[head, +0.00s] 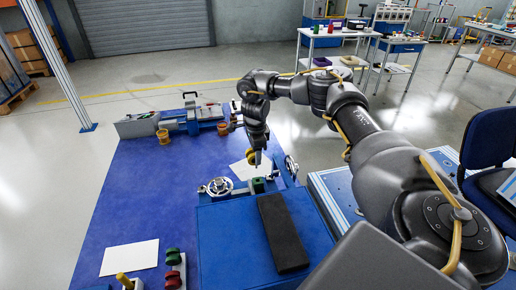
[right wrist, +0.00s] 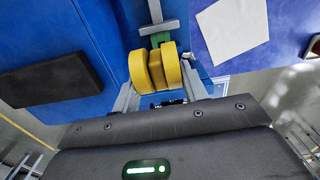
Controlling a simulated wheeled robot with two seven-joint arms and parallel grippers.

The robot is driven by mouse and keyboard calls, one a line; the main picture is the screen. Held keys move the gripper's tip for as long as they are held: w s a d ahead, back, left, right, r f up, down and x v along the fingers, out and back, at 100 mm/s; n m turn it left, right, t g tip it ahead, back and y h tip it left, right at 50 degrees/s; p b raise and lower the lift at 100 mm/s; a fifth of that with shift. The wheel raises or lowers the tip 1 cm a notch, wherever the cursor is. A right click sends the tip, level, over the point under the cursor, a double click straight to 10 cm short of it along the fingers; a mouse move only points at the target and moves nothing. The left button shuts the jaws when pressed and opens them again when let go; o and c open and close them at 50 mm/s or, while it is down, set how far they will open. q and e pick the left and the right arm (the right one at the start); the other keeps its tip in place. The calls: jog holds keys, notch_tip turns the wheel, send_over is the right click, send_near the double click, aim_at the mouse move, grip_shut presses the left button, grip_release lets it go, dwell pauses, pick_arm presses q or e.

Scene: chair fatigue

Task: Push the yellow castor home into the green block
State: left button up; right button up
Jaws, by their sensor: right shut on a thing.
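The yellow castor (right wrist: 155,69), with rounded wheels, is between the two fingers of my right gripper (right wrist: 159,78) in the right wrist view. The gripper is shut on it. In the head view my right gripper (head: 254,164) points down, with the yellow castor (head: 250,156) partly hidden at its tip. The green block (head: 257,186) is just below it on the blue bench. The green block (right wrist: 151,44) also shows just beyond the castor in the right wrist view; whether they touch I cannot tell. My left gripper is out of view.
A dark flat pad (head: 282,232) lies on the blue bench in front. A silver handwheel (head: 220,187) stands left of the green block, another wheel (head: 291,166) to its right. White paper (head: 129,257) lies at left. A blue chair (head: 487,135) stands at right.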

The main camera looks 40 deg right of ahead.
jog(key=shift+s+d+f, duration=0.1)
jog(key=shift+d, duration=0.3)
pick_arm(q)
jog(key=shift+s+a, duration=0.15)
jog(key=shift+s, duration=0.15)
pick_arm(e)
jog(key=shift+a+p, duration=0.1)
jog(key=shift+p, duration=0.25)
jog(key=shift+f, duration=0.2)
notch_tip(320, 180, down, 3)
jog(key=shift+r+b, duration=0.1)
jog(key=shift+b, duration=0.75)
jog(key=shift+f, duration=0.25)
jog(key=shift+f+b, duration=0.6)
jog(key=shift+f, duration=0.4)
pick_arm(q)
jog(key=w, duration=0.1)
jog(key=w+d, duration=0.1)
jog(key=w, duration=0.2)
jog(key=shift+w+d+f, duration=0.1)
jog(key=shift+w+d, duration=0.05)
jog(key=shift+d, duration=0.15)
